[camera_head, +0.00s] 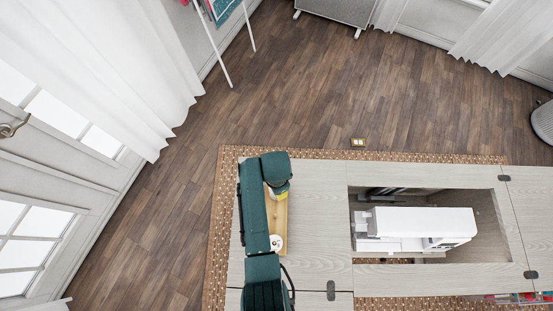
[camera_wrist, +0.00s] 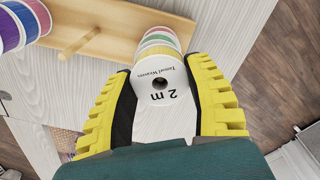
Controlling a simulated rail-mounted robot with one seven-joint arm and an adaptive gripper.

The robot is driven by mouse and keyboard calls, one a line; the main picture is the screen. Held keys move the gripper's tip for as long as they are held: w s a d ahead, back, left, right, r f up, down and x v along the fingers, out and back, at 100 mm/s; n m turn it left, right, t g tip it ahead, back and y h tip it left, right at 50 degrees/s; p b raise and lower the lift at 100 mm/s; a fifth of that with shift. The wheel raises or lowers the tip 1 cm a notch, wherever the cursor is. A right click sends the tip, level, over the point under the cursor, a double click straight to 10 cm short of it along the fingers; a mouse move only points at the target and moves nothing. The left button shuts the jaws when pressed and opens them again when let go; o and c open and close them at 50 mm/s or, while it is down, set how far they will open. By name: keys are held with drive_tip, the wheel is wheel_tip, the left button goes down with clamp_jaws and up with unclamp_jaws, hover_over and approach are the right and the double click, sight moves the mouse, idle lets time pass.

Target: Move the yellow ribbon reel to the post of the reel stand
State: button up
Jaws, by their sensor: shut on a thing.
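In the wrist view, my gripper (camera_wrist: 160,72) has its yellow-ridged fingers shut on a ribbon reel (camera_wrist: 158,88) with a white face marked "2 m". Green, pink and yellowish bands show behind that face; I cannot tell which belongs to the held reel or whether it touches others behind. The wooden reel stand (camera_wrist: 120,22) has a bare post (camera_wrist: 80,40) left of the held reel. In the head view, my gripper (camera_head: 277,188) is over the far end of the stand (camera_head: 278,215), and my arm hides part of it.
A white sewing machine (camera_head: 425,223) lies in the cabinet opening to the right. The pale tabletop (camera_head: 320,215) between is clear.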

drive_tip(key=shift+f, duration=0.1)
drive_tip(key=o, duration=1)
wheel_tip(320, 180, up, 12)
idle(0.5)
